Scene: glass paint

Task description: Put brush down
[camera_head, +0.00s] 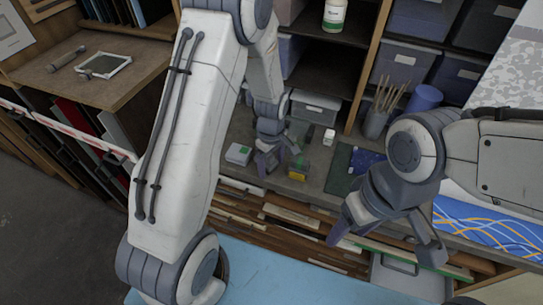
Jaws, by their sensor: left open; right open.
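I cannot make out a separate brush in either gripper. Several thin brush-like sticks (388,93) stand upright in a grey cup (375,123) at the back of the workbench. My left arm hides part of the bench and shelves.
A dark green mat (342,170), a blue piece (365,158) and a small white box (329,137) lie on the bench. A blue cylinder (425,98) stands behind my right arm. A blue-and-orange patterned panel (485,235) is at the right. A side table (120,85) stands at upper left.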

